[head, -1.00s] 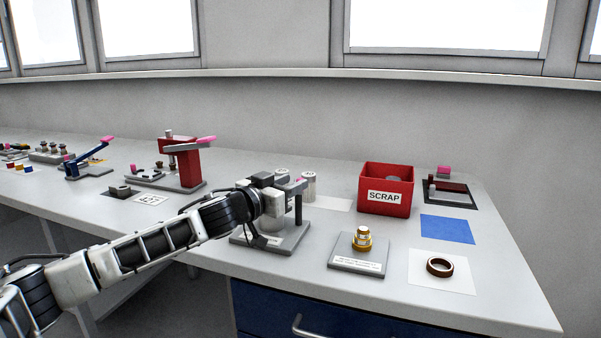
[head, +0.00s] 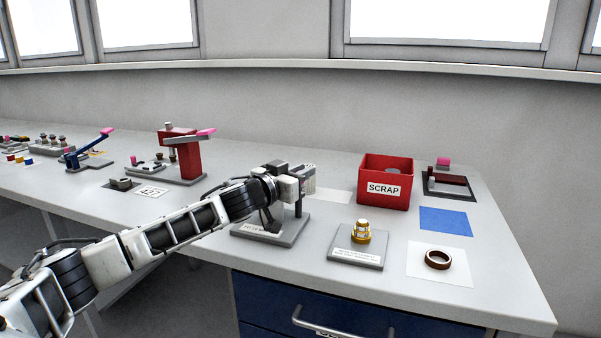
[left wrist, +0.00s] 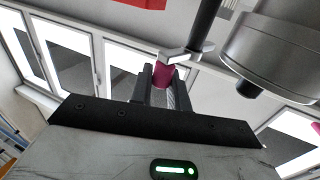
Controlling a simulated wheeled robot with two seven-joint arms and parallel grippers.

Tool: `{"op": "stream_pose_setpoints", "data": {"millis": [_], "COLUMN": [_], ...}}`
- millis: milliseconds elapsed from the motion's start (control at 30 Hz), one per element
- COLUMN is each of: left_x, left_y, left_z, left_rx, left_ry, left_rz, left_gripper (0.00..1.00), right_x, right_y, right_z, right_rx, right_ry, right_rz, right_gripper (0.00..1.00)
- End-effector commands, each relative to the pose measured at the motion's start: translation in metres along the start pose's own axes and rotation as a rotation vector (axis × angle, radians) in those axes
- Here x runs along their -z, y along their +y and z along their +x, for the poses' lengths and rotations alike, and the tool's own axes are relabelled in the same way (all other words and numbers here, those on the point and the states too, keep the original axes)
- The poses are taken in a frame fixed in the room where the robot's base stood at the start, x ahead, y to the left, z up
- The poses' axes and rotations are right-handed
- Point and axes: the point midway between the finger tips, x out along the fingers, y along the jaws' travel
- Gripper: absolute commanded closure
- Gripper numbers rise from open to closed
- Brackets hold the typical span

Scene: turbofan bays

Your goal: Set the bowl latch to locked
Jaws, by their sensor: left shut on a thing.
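My left gripper (head: 309,180) is at the top of a grey stand (head: 288,233) on the bench. In the left wrist view its two dark fingers (left wrist: 161,88) are shut on a magenta grip (left wrist: 163,75). This grip sits at the end of a short pale metal lever (left wrist: 184,54), which I take for the bowl latch. A dark rod (left wrist: 206,22) meets the lever. A grey metal cylinder (left wrist: 280,45), probably the bowl, is beside it, apart from the fingers. In the head view my gripper hides the latch and most of the bowl. My right gripper is not in view.
Right of the stand are a grey plate with a brass fitting (head: 362,233), a red scrap bin (head: 386,187), a blue mat (head: 446,222) and a brown ring (head: 438,259). A red press (head: 184,154) stands to the left. The bench front near the ring is clear.

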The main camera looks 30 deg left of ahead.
Motion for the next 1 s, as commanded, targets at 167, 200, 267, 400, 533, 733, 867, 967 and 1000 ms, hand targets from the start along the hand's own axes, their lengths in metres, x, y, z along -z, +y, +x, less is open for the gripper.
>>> {"op": "stream_pose_setpoints", "data": {"millis": [167, 200, 267, 400, 533, 733, 867, 967, 1000], "left_x": [-0.002, -0.002, -0.003, -0.004, -0.005, -0.005, -0.006, -0.006, -0.006], "left_y": [0.002, 0.002, 0.003, 0.006, 0.010, 0.013, 0.015, 0.015, 0.015], "left_z": [0.001, 0.001, 0.002, 0.005, 0.009, 0.017, 0.022, 0.026, 0.028], "left_rx": [0.027, 0.040, 0.066, 0.151, 0.257, 0.447, 0.571, 0.665, 0.701], "left_ry": [0.000, 0.001, 0.001, 0.002, 0.003, 0.001, -0.001, -0.002, -0.002], "left_rz": [-0.003, -0.004, -0.004, -0.008, -0.012, -0.013, -0.012, -0.011, -0.010], "left_gripper": [1.00, 1.00, 1.00, 1.00, 1.00, 1.00, 1.00, 1.00, 1.00], "right_x": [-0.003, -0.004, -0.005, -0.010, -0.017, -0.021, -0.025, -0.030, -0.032], "right_y": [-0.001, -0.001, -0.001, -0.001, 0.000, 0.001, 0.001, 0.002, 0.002], "right_z": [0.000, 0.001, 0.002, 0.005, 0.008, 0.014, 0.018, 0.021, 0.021], "right_rx": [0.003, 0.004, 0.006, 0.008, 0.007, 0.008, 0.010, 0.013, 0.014], "right_ry": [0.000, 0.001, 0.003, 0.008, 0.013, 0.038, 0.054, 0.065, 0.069], "right_rz": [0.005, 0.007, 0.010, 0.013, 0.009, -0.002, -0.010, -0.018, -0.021], "right_gripper": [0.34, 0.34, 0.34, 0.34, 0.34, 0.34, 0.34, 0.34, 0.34]}}
